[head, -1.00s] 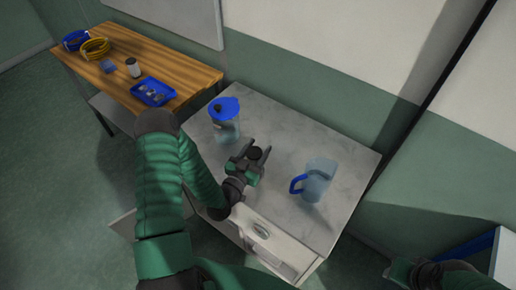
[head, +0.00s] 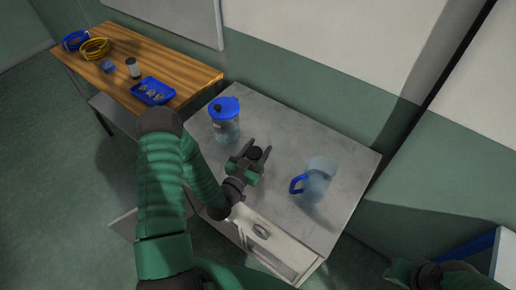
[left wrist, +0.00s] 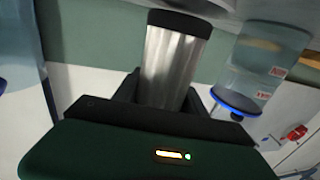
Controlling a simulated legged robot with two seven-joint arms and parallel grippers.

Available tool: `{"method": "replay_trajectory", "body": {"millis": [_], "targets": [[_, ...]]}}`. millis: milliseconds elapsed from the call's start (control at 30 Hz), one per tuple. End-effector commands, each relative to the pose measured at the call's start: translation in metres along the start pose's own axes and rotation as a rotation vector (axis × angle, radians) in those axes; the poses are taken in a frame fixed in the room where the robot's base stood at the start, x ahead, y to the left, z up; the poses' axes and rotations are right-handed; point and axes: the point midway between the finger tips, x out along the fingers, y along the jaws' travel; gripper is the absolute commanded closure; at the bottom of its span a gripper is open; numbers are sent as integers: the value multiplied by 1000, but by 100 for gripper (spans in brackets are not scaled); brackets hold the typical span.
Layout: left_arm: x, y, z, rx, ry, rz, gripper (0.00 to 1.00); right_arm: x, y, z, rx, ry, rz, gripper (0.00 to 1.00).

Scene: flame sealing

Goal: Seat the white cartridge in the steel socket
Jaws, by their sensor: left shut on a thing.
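My left gripper (head: 255,158) is above the grey counter top, between the blue-lidded jar and the blue-handled jug. It is shut on a steel-coloured cylinder with a dark end cap; this cylinder (left wrist: 172,65) shows between the fingers in the left wrist view. In the head view only its round dark cap (head: 255,153) shows. I cannot make out a white cartridge for certain. A small metallic oval (head: 261,231) lies in the pale front part of the counter; I cannot tell whether it is the steel socket. A dark and green part of my right arm shows at bottom right, with no clear fingertips.
A blue-lidded clear jar (head: 225,122) stands behind my left gripper. A clear jug (head: 319,181) with a blue handle stands to its right. The wooden table (head: 190,66) at the left holds coiled cables, a canister (head: 133,69) and a blue tray (head: 166,99). The counter's back right is bare.

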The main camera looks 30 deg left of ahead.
Motion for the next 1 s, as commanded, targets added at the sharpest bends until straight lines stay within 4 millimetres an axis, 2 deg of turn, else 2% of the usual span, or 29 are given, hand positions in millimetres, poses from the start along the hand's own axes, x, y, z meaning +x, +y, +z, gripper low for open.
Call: {"method": "replay_trajectory", "body": {"millis": [1000], "targets": [[0,0,15,0,0,0,93,13,0,3,0,0,0,67]]}}
